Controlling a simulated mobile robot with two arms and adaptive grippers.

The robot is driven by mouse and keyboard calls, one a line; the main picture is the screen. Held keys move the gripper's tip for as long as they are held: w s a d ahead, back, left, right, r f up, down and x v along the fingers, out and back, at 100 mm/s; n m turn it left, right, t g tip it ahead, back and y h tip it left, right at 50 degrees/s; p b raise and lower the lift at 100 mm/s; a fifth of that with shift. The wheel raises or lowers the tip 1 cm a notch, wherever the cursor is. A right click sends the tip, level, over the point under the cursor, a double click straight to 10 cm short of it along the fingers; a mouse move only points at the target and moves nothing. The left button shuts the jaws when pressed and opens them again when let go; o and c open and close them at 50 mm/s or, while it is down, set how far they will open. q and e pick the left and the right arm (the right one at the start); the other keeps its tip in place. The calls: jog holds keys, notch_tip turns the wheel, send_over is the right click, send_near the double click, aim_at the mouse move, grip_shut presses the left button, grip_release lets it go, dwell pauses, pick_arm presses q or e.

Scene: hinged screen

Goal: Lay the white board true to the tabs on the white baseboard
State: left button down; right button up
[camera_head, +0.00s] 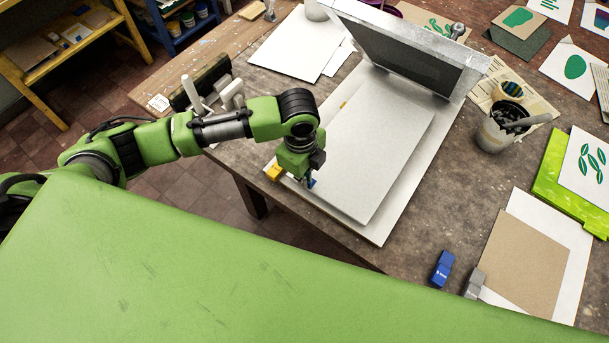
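The white board (375,150) lies flat on the larger white baseboard (393,213), turned a little against the baseboard's edges. A small yellow tab (343,104) shows at the board's far left edge. A larger yellow piece (274,172) sits at the baseboard's near left corner, beside my gripper. My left gripper (311,185) points down at the board's near left corner. Its blue tip is close to the board; I cannot tell whether it touches. The fingers are small and partly hidden, so their opening is unclear. My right gripper is not in view.
The hinged screen (405,50) stands raised at the baseboard's far end. A blue block (442,268) and a grey block (474,283) lie near the front. Bare table lies right of the baseboard.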

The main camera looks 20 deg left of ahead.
pick_arm(q)
jog(key=shift+s+f, duration=0.1)
jog(key=shift+f, duration=0.35)
jog(key=shift+s+f, duration=0.1)
jog(key=shift+f, duration=0.25)
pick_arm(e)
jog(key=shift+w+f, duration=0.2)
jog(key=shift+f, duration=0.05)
pick_arm(q)
jog(key=shift+p, duration=0.3)
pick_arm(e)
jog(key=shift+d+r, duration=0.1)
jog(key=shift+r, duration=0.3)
pick_arm(q)
jog(key=shift+w+a+f, duration=0.1)
jog(key=shift+w+a, duration=0.05)
jog(key=shift+w, duration=0.2)
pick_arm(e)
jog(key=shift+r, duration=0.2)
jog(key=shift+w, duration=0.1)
pick_arm(q)
jog(key=c, duration=2.2)
grip_release()
jog(key=shift+o, duration=0.3)
